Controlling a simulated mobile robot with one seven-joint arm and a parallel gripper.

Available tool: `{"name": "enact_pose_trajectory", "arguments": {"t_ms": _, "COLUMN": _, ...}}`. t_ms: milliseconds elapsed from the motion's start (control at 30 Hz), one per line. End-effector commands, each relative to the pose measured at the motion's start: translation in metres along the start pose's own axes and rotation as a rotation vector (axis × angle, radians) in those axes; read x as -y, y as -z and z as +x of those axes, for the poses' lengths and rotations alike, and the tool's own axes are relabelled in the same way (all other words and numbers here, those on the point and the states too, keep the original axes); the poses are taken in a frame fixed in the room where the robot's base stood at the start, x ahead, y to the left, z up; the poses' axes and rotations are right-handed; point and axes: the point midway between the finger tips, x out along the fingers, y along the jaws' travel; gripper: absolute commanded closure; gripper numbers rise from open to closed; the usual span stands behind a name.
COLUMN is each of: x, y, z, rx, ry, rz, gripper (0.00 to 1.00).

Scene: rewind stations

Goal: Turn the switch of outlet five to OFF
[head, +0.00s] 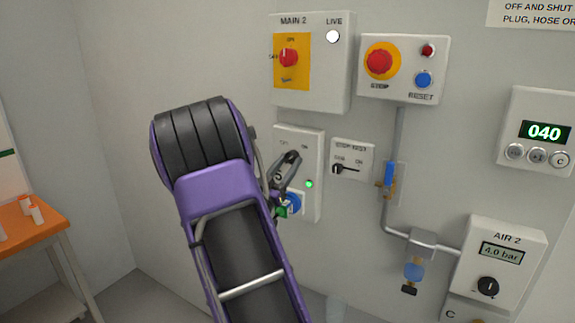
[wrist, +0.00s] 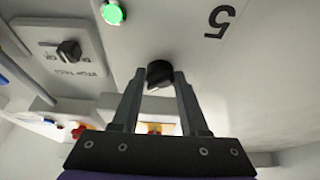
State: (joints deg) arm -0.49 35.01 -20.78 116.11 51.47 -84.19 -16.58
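The outlet five box (head: 312,190) is a pale wall panel with a lit green lamp (head: 309,184) and a blue socket (head: 293,203) low down. The figure 5 shows upside down beside the lamp in the wrist view (wrist: 219,22). My gripper (head: 292,157) is at the upper part of the box, fingers apart. In the wrist view its fingertips (wrist: 161,73) are on either side of the knob; contact cannot be told. The knob's setting is unclear.
A small panel with a black switch (head: 347,168) is close on the right. Above are the MAIN 2 box (head: 340,75) and a stop panel (head: 404,88). A pipe with a blue-handled valve (head: 389,175) runs down farther right. An orange table (head: 30,226) stands left.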

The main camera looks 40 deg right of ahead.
Motion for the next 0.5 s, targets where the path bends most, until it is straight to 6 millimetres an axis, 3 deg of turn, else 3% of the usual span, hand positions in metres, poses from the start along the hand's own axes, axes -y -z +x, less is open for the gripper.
{"name": "enact_pose_trajectory", "arguments": {"t_ms": 33, "x": -0.0001, "y": -0.0001, "z": -0.0002, "rx": 0.000, "ry": 0.000, "rz": 0.000, "gripper": 0.80}}
{"name": "enact_pose_trajectory", "arguments": {"t_ms": 167, "x": -0.0001, "y": -0.0001, "z": -0.0002, "rx": 0.000, "ry": 0.000, "rz": 0.000, "gripper": 1.00}}
{"name": "enact_pose_trajectory", "arguments": {"t_ms": 500, "x": -0.0004, "y": 0.0001, "z": -0.0004, "rx": 0.000, "ry": 0.014, "rz": -0.033, "gripper": 1.00}}
